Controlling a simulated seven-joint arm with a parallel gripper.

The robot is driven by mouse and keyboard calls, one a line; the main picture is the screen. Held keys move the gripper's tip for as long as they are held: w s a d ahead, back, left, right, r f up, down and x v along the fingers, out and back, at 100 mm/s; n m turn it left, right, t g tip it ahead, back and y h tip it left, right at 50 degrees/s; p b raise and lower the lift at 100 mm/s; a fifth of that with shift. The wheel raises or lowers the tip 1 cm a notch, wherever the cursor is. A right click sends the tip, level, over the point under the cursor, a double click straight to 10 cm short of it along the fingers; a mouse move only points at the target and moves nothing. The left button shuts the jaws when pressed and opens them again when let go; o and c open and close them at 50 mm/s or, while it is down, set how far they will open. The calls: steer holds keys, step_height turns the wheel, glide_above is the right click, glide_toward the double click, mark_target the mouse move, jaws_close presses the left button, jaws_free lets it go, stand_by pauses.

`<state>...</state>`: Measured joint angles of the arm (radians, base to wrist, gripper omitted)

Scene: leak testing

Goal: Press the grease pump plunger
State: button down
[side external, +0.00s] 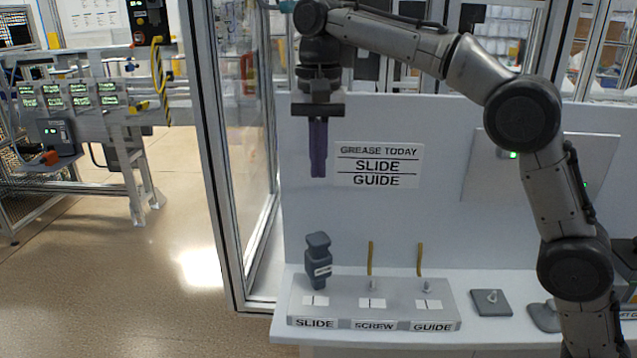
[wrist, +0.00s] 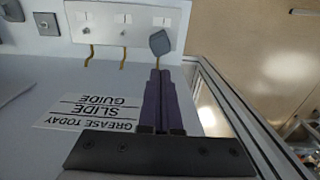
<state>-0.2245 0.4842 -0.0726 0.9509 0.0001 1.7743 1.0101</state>
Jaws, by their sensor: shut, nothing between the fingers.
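My gripper (side external: 318,176) has purple fingers pointing down and together, empty, well above the plunger head with a clear gap. In the wrist view the plunger head (wrist: 160,43) shows just beyond the fingertips (wrist: 160,72). A sign (side external: 378,165) on the back panel reads "GREASE TODAY SLIDE GUIDE".
Yellow tubes (side external: 370,258) (side external: 419,259) rise behind the SCREW and GUIDE positions, right of the pump. A small grey plate with a fitting (side external: 491,302) lies further right on the white bench. The back panel (side external: 440,120) stands close behind, and a framed clear guard (side external: 240,140) is at left.

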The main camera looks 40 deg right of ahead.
mark_target(318, 237)
steer(key=shift+r, duration=0.85)
steer(key=shift+f, duration=0.1)
step_height(318, 237, down, 14)
steer(key=shift+r, duration=0.1)
stand_by(0.3)
steer(key=shift+f, duration=1.5)
step_height(318, 237, up, 14)
steer(key=shift+r, duration=0.25)
